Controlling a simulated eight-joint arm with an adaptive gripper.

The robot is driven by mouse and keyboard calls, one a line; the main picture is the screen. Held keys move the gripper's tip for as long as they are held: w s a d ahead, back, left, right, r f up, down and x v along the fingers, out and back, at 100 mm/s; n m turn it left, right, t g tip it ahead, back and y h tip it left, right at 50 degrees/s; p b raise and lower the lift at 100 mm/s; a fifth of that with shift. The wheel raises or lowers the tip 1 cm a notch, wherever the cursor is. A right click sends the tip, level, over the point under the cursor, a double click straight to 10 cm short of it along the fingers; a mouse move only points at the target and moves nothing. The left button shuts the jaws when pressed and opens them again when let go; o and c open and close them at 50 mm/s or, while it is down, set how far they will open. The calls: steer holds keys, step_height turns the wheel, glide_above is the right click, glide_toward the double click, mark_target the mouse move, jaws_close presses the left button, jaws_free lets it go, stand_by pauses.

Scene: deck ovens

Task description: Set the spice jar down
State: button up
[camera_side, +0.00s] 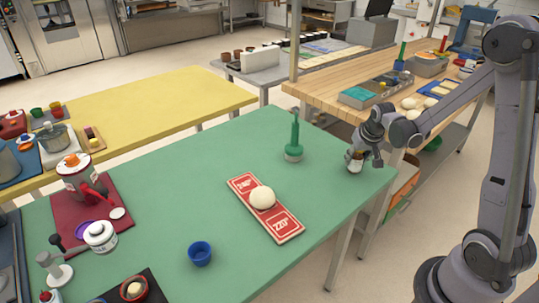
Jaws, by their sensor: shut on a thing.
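My gripper (361,153) is at the right corner of the green table (180,188), pointing down. It is shut on a small spice jar (355,162), which looks pale with a dark band and is partly hidden by the fingers. The jar is at or just above the green surface; I cannot tell whether it touches.
A green bottle-shaped thing (293,140) stands left of my gripper. A red board (279,222) with a dough ball (262,197) lies mid-table. A blue cup (200,253) stands at the front. A wooden bench (325,88) is behind. The green surface between the bottle and jar is clear.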

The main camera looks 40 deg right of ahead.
steer(key=shift+f, duration=0.1)
steer(key=o, duration=1.2)
steer(key=shift+o, duration=0.2)
steer(key=v, duration=1.2)
steer(key=s+a+r+n+t+y, duration=0.1)
steer(key=s+a+n, duration=0.2)
steer(key=a, duration=0.7)
steer(key=s+a+r+n+t+y, duration=0.1)
steer(key=s+a+r+n+t, duration=0.1)
steer(key=a, duration=0.8)
steer(key=shift+s+n+y, duration=0.4)
steer(key=shift+s+n, duration=0.3)
steer(key=shift+n, duration=0.4)
steer(key=shift+a+f, duration=0.1)
